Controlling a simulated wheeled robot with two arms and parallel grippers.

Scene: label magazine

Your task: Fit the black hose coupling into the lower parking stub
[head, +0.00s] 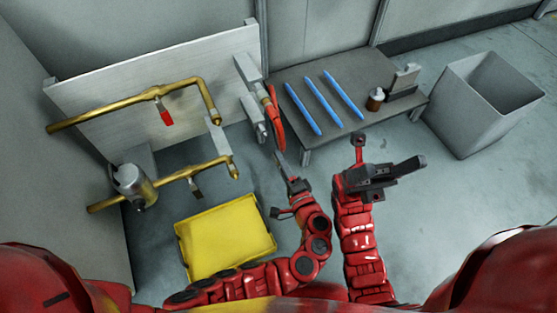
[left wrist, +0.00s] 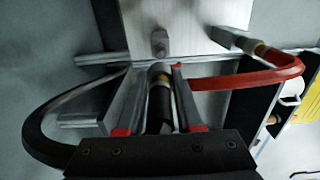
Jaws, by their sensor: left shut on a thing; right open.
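My left gripper (head: 283,164) is in front of the board's right end in the head view. In the left wrist view its fingers (left wrist: 158,105) are shut on the black hose coupling (left wrist: 159,88), a dark cylinder with a grey end and brass band. The coupling points toward the pale board, apparently short of a small stub (left wrist: 158,42) there. A dark hose (left wrist: 38,118) loops at the left. In the head view the lower grey fitting (head: 253,112) sits below the upper one (head: 247,68). My right gripper (head: 400,172) is open and empty, right of the left arm.
A red hose (head: 276,118) hangs beside the fittings; its coupling shows in the left wrist view (left wrist: 245,44). Brass pipes (head: 135,107) cross the board at left. A yellow tray (head: 228,240) lies on the floor. A low table (head: 300,72) holds blue rods; a bin (head: 488,100) stands right.

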